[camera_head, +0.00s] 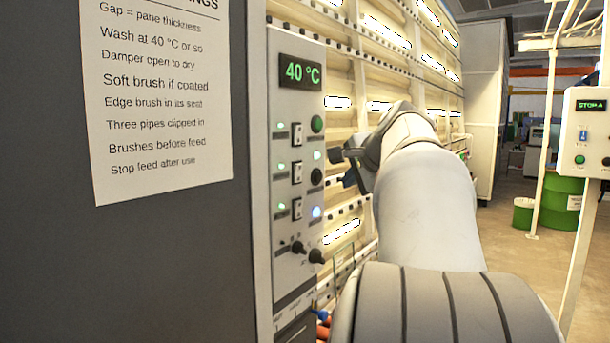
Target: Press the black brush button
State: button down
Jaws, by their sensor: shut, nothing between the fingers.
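The control panel (283,225) is a light grey upright plate left of centre. A round black button (316,176) sits on its right column, below a lit pale-green lamp (317,155). I take it for the brush button, though its label is too small to read. My gripper (338,165) is shut and empty. Its dark fingertips are just right of the black button, near its height, and point left towards the panel. A gap shows between fingertips and button in the picture; the depth between them is hard to judge. The wrist hides part of the washer behind.
Rocker switches (297,172) are to the left; black knobs (298,247) are lower. A notice (160,100) hangs left. A second control box (588,132) and green drum (562,203) stand right.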

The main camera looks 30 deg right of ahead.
jog(key=shift+w+a+p, duration=0.2)
jog(key=shift+w+a, duration=0.05)
jog(key=shift+w, duration=0.35)
jog(key=shift+w+a+p, duration=0.15)
jog(key=shift+w+a, duration=0.15)
jog(key=shift+w, duration=0.35)
jog(key=shift+w+a+p, duration=0.2)
jog(key=shift+w+a, duration=0.05)
jog(key=shift+w, duration=0.35)
dwell(0.6)
jog(key=shift+w+a, duration=0.15)
jog(key=shift+w, duration=0.25)
jog(key=shift+w+a+p, duration=0.15)
jog(key=shift+w+p, duration=0.25)
dwell(0.7)
jog(key=shift+s, duration=0.15)
jog(key=shift+s+d+b, duration=0.3)
jog(key=shift+s, duration=0.35)
jog(key=shift+s+d+b, duration=0.25)
jog(key=shift+s+d, duration=0.05)
jog(key=shift+s, duration=0.45)
jog(key=shift+s+d+b, duration=0.25)
jog(key=shift+s+d, duration=0.1)
jog(key=shift+s, duration=0.45)
jog(key=shift+s+d+b, duration=0.25)
jog(key=shift+s+d, duration=0.05)
jog(key=shift+s, duration=0.45)
